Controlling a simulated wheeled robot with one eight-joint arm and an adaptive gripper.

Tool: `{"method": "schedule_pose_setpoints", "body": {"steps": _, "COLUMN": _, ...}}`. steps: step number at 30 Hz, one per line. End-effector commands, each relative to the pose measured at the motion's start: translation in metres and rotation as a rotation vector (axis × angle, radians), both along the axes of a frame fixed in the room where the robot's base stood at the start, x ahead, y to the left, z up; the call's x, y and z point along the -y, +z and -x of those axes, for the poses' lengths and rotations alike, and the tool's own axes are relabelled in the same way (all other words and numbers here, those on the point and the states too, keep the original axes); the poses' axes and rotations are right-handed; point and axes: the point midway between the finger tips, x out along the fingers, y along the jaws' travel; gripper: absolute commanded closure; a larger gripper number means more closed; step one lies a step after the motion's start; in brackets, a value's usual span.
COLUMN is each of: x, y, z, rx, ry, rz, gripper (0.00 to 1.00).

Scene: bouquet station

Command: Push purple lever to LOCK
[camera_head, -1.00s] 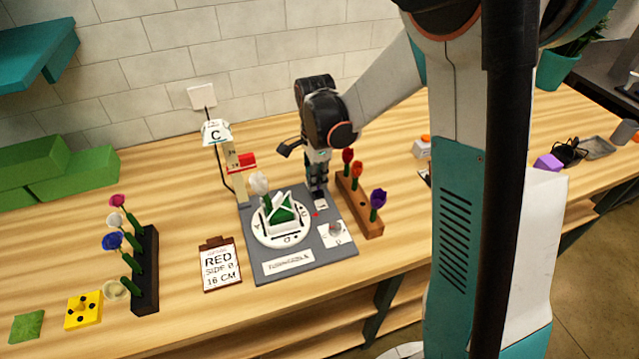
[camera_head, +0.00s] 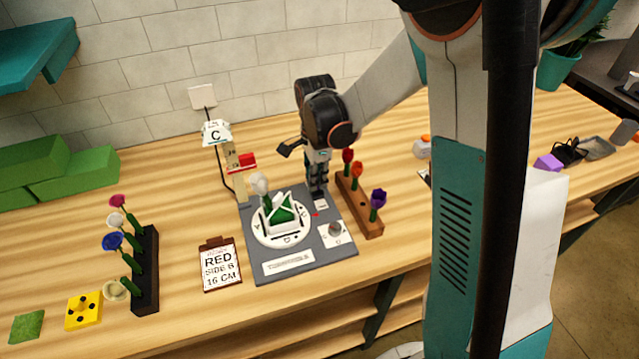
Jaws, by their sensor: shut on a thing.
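My gripper (camera_head: 319,195) points down at the back right part of a grey board (camera_head: 296,265). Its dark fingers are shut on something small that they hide. No purple lever shows clearly; the spot at the fingertips is covered by the gripper. A small white label (camera_head: 320,204) with unreadable print lies just in front of the fingertips. A small red mark (camera_head: 316,214) is beside it. On the board, a round white turntable (camera_head: 265,237) with letters around its rim carries a green and white holder (camera_head: 281,213) with a white flower (camera_head: 260,183).
A wooden rack (camera_head: 371,227) with red, orange and purple flowers stands close right of my gripper. A post with a red slider (camera_head: 243,162) stands behind the board. A white dial plate (camera_head: 337,238) is at the board's front right. A card (camera_head: 220,265) reads RED SIDE B 16 CM.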

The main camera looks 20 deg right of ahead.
Motion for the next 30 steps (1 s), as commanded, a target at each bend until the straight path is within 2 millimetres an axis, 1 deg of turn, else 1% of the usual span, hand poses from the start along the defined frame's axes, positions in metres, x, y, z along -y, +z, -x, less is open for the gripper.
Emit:
{"method": "schedule_pose_setpoints", "body": {"steps": 1, "x": 0.000, "y": 0.001, "z": -0.005, "rx": 0.011, "ry": 0.000, "rz": 0.000, "gripper": 1.00}}
{"method": "schedule_pose_setpoints", "body": {"steps": 19, "x": 0.000, "y": 0.012, "z": 0.005, "rx": 0.008, "ry": 0.000, "rz": 0.000, "gripper": 1.00}}
{"method": "schedule_pose_setpoints", "body": {"steps": 30, "x": 0.000, "y": 0.038, "z": 0.006, "rx": 0.006, "ry": 0.000, "rz": 0.000, "gripper": 1.00}}
